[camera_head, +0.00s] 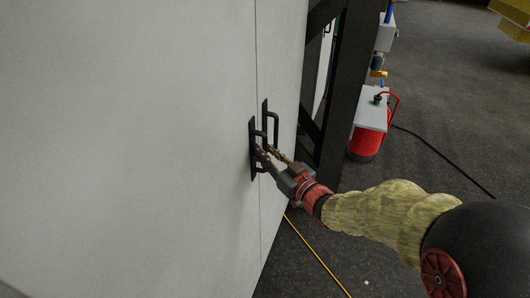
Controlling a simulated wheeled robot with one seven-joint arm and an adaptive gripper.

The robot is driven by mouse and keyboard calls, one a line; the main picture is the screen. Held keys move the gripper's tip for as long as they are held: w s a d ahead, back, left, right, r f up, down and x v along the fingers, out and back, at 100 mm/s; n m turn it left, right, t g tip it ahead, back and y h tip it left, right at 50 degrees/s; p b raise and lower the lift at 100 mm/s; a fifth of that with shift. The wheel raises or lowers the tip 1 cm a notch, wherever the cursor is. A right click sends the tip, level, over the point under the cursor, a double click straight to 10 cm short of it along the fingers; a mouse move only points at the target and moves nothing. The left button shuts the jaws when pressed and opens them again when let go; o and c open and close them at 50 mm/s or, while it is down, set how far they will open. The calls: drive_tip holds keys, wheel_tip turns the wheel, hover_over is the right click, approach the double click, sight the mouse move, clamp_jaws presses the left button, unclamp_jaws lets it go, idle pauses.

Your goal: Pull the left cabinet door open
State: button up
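The left cabinet door (140,130) is a large pale grey panel filling the left of the view. A thin dark seam separates it from the right door (283,70), and the left door looks shut. The left door's black handle (252,135) is an upright bar on a plate beside the seam. The right door's similar handle (266,108) is just behind it. My gripper (268,157) is at the lower part of the left handle, its fingers overlapping it in the picture. Whether they close on the bar is too small to tell.
A dark steel post (345,85) stands beyond the cabinet's right side. A red and grey unit (369,125) with a hose stands on the dark floor (440,100). A yellow line (318,257) runs along the floor near the cabinet. Floor to the right is mostly open.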

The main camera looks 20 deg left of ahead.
drive_tip(key=shift+c, duration=0.3)
drive_tip(key=c, duration=0.4)
clamp_jaws()
